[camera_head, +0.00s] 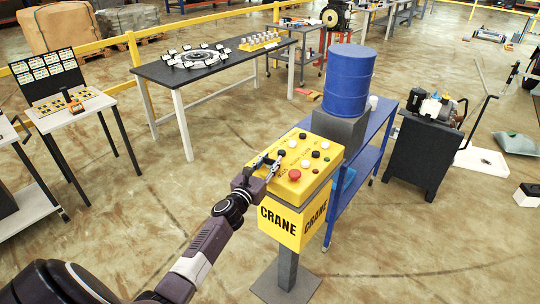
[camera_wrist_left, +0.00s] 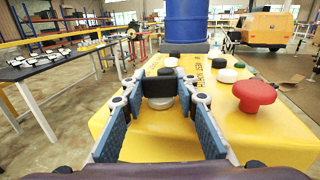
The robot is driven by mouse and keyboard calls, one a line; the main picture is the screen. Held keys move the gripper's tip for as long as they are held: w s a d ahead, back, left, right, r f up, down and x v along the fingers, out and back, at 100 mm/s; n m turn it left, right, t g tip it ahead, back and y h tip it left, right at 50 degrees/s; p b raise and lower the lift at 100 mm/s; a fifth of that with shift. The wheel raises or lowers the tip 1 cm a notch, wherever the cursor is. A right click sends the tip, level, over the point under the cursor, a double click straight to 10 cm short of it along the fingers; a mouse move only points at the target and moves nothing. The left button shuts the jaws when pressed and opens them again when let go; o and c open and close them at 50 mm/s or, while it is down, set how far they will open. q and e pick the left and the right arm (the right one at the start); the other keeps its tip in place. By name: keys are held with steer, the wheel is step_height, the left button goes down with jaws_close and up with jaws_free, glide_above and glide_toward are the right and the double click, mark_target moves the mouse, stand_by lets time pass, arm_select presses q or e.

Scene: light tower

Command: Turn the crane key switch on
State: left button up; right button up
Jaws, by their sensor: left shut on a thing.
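The yellow crane control box (camera_head: 305,190), marked CRANE, stands on a grey post in the head view. Its top carries a red mushroom button (camera_head: 295,174) and several black, white and green buttons. My left gripper (camera_head: 268,164) reaches in over the box's left edge. In the left wrist view, the black switch knob (camera_wrist_left: 159,83) with a silver collar sits between the fingertips of my left gripper (camera_wrist_left: 160,92), which is shut on it. The red button (camera_wrist_left: 254,94) is to its right. The knob's turn position cannot be read. My right gripper is not in view.
A dark table (camera_head: 210,72) is at the back left, and a dark cabinet (camera_head: 420,150) stands to the right. The floor in front is clear.

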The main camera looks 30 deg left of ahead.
arm_select(q)
steer(key=m+h, duration=0.1)
steer(key=h, duration=0.1)
steer(key=shift+a+f+m+h+b, duration=0.15)
steer(key=shift+f+m+h+b, duration=0.05)
steer(key=shift+m+h+b, duration=0.2)
steer(key=m+g+h+b, duration=0.1)
steer(key=m+h+b, duration=0.1)
steer(key=h+b, duration=0.2)
steer(key=m+g+h+b, duration=0.1)
steer(key=m+h+b, duration=0.2)
steer(key=h+b, duration=0.1)
steer(key=shift+f+m+b, duration=0.1)
steer(key=shift+m+b, duration=0.2)
steer(key=shift+b, duration=0.6)
steer(key=shift+m+g+h+b, duration=0.3)
steer(key=shift+g+h+b, duration=0.1)
steer(key=shift+h+b, duration=0.3)
steer(key=shift+r+b, duration=0.25)
steer(key=shift+b, duration=0.15)
steer(key=shift+d, duration=0.2)
steer(key=shift+r, duration=0.1)
steer(key=o, duration=1.1)
steer(key=shift+o, duration=0.2)
steer(key=v, duration=1.2)
steer(key=shift+a, duration=0.15)
